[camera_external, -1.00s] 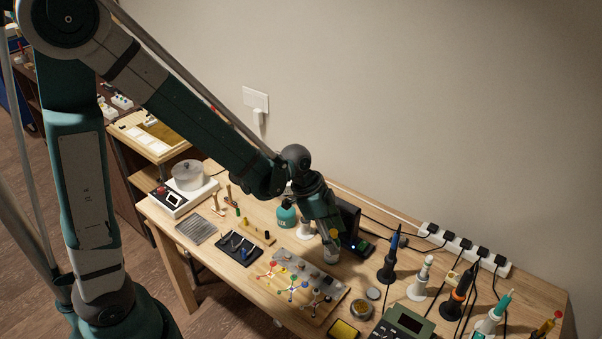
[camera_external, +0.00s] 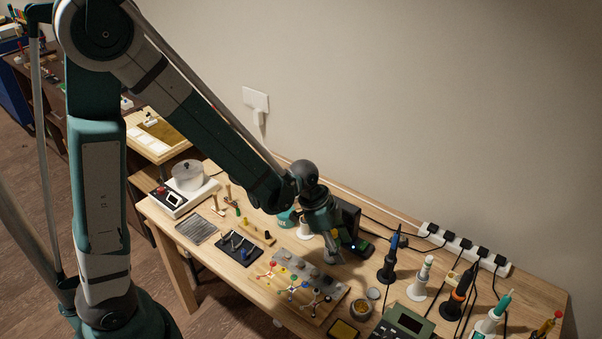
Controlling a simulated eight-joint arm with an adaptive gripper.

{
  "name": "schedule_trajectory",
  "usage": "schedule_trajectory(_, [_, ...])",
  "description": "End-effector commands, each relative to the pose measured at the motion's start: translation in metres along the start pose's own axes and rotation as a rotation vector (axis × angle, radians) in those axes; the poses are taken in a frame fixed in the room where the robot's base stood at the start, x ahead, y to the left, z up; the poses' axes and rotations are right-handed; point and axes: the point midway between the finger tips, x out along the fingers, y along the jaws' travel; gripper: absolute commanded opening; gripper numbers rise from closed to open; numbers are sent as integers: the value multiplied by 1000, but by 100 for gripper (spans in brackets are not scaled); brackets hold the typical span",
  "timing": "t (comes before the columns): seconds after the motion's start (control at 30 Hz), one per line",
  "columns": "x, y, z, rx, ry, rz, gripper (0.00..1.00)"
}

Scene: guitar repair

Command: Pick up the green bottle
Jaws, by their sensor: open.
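A green bottle (camera_external: 286,218), teal in colour, stands on the workbench near the wall. My forearm and wrist partly cover it. My gripper (camera_external: 334,256) is open and points down over the bench, to the right of the green bottle and a little nearer the camera. A white-based item stands between them. The gripper is apart from the bottle. The fingertips are small and dark here, so their exact height over the bench is hard to tell.
A white item (camera_external: 304,230) stands right beside the green bottle. A dark box (camera_external: 347,216) is behind my gripper. Several soldering tools and a power strip (camera_external: 462,248) fill the right side.

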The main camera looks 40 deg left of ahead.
Motion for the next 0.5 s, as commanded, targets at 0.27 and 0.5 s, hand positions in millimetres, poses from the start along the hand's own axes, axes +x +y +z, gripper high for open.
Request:
schedule_trajectory(0.27, [0, 0, 0, 0, 0, 0, 46])
schedule_trajectory(0.5, [0, 0, 0, 0, 0, 0, 14])
